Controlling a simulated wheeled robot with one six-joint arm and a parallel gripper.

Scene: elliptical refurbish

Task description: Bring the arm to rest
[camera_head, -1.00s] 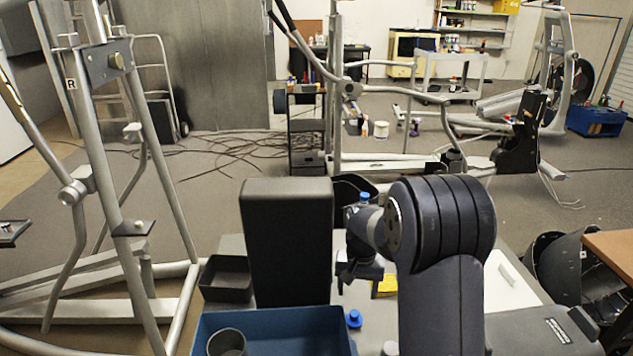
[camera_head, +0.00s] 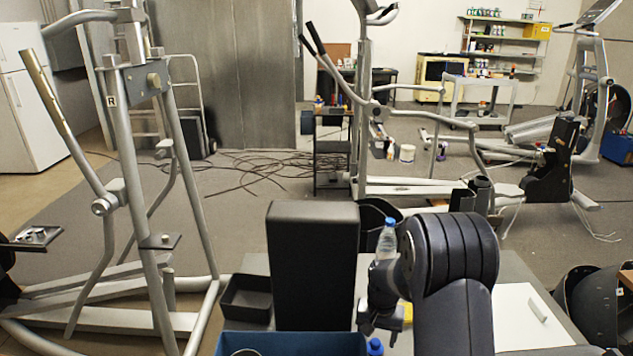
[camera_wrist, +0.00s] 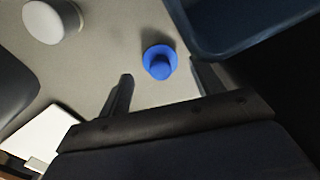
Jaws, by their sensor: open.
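My arm is folded, with its dark, ribbed joint at the lower right of the head view. My gripper (camera_head: 381,331) hangs below it, pointing down over the grey bench. In the wrist view my gripper (camera_wrist: 160,68) shows two dark fingers apart, with nothing between them. Beyond the fingertips is a blue round knobbed piece (camera_wrist: 160,62) on the bench surface, which I cannot tell to be touching or clear of them. A blue cap (camera_head: 375,346) shows beside the gripper in the head view.
A tall black box (camera_head: 312,265) stands left of my arm, with a black tray (camera_head: 246,297) and a blue bin (camera_head: 290,343) near it. A clear bottle (camera_head: 387,238) stands behind my wrist. A white sheet (camera_head: 520,315) lies right. Elliptical frames (camera_head: 150,200) stand beyond.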

